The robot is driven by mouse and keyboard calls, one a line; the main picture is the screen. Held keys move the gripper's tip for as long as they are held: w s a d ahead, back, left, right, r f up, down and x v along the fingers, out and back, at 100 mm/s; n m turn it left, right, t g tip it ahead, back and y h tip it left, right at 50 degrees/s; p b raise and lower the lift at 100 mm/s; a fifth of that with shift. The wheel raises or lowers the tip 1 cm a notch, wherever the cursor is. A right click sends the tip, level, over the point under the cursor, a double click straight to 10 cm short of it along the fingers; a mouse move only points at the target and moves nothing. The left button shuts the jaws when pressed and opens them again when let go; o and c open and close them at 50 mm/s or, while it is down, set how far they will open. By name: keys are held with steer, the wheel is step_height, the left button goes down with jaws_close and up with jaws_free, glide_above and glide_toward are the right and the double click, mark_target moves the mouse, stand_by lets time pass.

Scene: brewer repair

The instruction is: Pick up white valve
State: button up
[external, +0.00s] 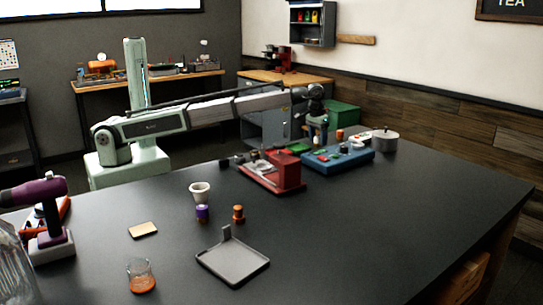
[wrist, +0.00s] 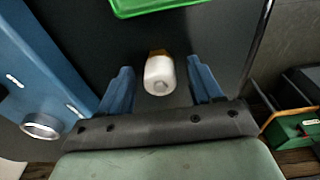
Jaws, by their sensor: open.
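In the wrist view the white valve (wrist: 159,73) is a short white rounded cylinder with a brownish far end, on the dark tabletop. My gripper (wrist: 161,82) has its two blue fingers apart, one on each side of the valve. A gap shows between each finger and the valve, so it is not gripped. I cannot tell the height of the fingers above the table. In the external view my gripper (external: 317,130) points down at the far side of the table, behind the blue case. I cannot make out the valve clearly there.
The blue case (wrist: 40,60) lies close on the left in the wrist view, and a green tray (wrist: 160,7) lies just ahead. The table edge runs along the right. In the external view a red machine (external: 282,172) and a grey pot (external: 384,141) stand nearby.

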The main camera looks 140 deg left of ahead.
steer(key=shift+f, duration=0.15)
steer(key=shift+c, duration=0.2)
jaws_close()
stand_by(0.3)
